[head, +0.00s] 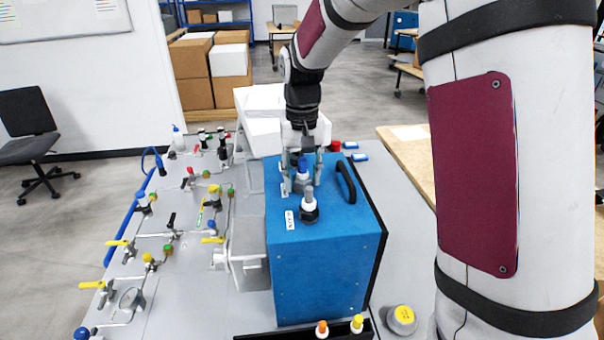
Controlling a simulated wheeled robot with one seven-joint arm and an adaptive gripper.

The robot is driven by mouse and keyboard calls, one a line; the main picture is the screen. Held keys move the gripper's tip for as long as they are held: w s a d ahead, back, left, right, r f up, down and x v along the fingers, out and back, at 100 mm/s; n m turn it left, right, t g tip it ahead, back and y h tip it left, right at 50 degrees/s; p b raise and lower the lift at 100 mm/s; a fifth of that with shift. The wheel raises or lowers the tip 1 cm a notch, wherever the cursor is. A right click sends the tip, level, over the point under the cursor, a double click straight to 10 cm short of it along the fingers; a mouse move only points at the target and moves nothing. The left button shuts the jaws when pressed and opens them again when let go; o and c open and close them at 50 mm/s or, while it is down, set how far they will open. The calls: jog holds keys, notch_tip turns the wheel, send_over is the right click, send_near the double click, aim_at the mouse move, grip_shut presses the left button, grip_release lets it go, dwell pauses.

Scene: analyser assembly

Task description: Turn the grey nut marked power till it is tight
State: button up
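The blue analyser box (318,265) stands on the grey bench with two fittings on its top. The rear fitting is a grey nut (302,184) with a blue piece (302,166) rising from it. My gripper (302,178) points down over this rear fitting, one finger on each side. I cannot tell whether the fingers touch the nut or leave a gap. The front fitting (309,212) has a dark nut, a white ring and an upright grey stem; it stands clear of the fingers. A small white label (289,220) lies beside it, its text too small to read.
A black handle (346,182) arches just right of the fittings. A panel of valves and tubing (165,235) fills the bench to the left. A black tray (300,336) with orange- and yellow-capped bottles and a grey cap with a yellow label (402,318) are in front.

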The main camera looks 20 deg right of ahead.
grip_shut()
jog(key=m+p, duration=0.1)
jog(key=m, duration=0.4)
jog(key=shift+m, duration=0.4)
jog(key=m+p, duration=0.1)
jog(key=m, duration=0.4)
jog(key=shift+s, duration=0.1)
jog(key=m+p, duration=0.2)
jog(key=m, duration=0.5)
jog(key=m+p, duration=0.1)
jog(key=m, duration=0.5)
jog(key=shift+o, duration=1.7)
grip_release()
